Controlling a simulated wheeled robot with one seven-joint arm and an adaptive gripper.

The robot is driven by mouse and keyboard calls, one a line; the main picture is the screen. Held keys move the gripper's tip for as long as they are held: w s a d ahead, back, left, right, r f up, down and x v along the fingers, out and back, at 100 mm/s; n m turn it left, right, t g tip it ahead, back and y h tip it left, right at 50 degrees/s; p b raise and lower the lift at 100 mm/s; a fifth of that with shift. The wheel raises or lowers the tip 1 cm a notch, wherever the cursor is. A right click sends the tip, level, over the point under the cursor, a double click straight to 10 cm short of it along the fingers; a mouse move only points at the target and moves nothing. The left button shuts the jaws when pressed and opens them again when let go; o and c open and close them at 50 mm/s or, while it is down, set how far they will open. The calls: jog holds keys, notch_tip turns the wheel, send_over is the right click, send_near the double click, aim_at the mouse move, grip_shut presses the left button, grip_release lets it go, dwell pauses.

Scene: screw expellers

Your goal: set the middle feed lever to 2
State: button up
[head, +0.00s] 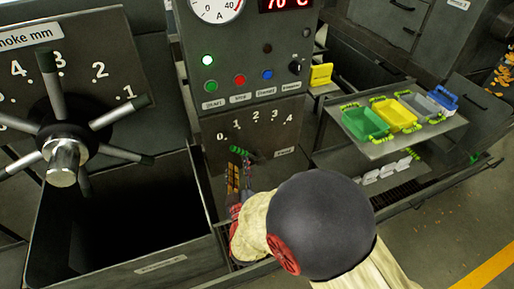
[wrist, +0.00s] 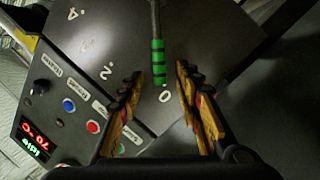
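The middle feed lever is a thin dark rod with a green, black-banded grip (head: 240,151) on the middle machine's front, below a dial scale (head: 256,122) numbered 0 to 4. In the wrist view the green grip (wrist: 158,62) points at the 0 mark (wrist: 165,96); the 2 mark (wrist: 105,73) lies to the left. My gripper (head: 235,180) is just below the lever in the head view. In the wrist view my gripper (wrist: 159,76) is open, with a fingertip on each side of the grip's end and visible gaps. How deep the grip sits between the fingers is unclear.
Above the scale are push buttons (head: 239,79), a knob (head: 295,67) and a 70 °C display (head: 287,4). A large spoked handwheel (head: 64,150) over an open bin is on the left. A shelf with coloured scoops (head: 398,113) juts out at right.

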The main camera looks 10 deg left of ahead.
aim_at(239, 153)
jog(key=shift+w+f, duration=0.1)
jog(key=shift+w, duration=0.25)
jog(key=b+x, duration=0.1)
jog(key=x, duration=0.6)
jog(key=shift+b, duration=0.35)
jog(key=shift+c, duration=1.2)
grip_shut()
